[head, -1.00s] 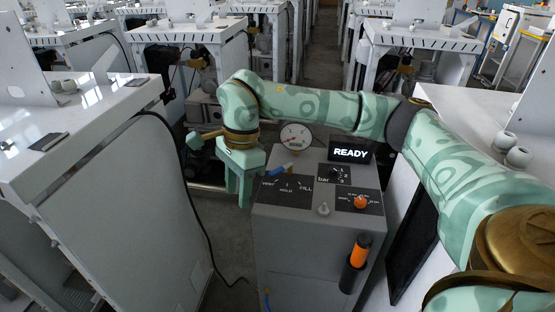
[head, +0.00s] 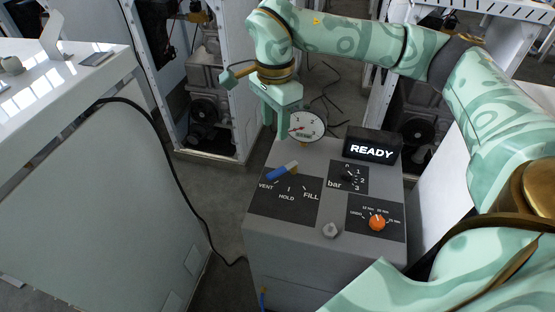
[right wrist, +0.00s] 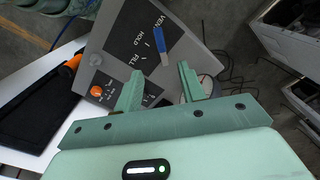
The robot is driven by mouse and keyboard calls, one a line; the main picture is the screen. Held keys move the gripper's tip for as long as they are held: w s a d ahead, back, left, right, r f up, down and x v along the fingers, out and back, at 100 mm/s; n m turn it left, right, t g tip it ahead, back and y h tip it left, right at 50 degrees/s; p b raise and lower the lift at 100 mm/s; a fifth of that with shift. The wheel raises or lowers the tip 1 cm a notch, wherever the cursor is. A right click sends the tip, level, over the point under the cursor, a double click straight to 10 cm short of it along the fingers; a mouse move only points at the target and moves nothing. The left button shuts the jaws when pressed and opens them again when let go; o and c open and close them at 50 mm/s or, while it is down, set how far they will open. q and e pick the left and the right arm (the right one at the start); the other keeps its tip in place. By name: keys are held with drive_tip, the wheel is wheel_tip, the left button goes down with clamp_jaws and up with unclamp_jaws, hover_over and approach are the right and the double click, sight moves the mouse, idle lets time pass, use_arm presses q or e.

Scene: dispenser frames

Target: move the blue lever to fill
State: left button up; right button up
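The blue lever (head: 282,172) is on the dark VENT/HOLD/FILL plate (head: 284,200) on top of the grey dispenser box (head: 330,262). Its blue handle points toward VENT, away from FILL. It also shows in the right wrist view (right wrist: 163,47). My right gripper (head: 277,122) is above the back left of the box, behind the lever and in front of the round gauge (head: 307,126). In the right wrist view its two fingers (right wrist: 160,86) are apart with nothing between them, and the lever is beyond the tips. My left gripper is out of view.
A lit READY display (head: 372,149), a bar selector (head: 348,176), an orange knob (head: 377,222) and a grey knob (head: 330,230) are on the box.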

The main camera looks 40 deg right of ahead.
sight(276, 172)
wheel_tip(276, 172, down, 14)
drive_tip(key=b, duration=0.3)
drive_tip(key=shift+r+b, duration=0.25)
drive_tip(key=shift+b, duration=0.05)
drive_tip(key=shift+f, duration=0.55)
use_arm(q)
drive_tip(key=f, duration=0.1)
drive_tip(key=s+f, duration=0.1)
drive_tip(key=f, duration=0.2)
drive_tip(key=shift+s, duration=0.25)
use_arm(e)
clamp_jaws()
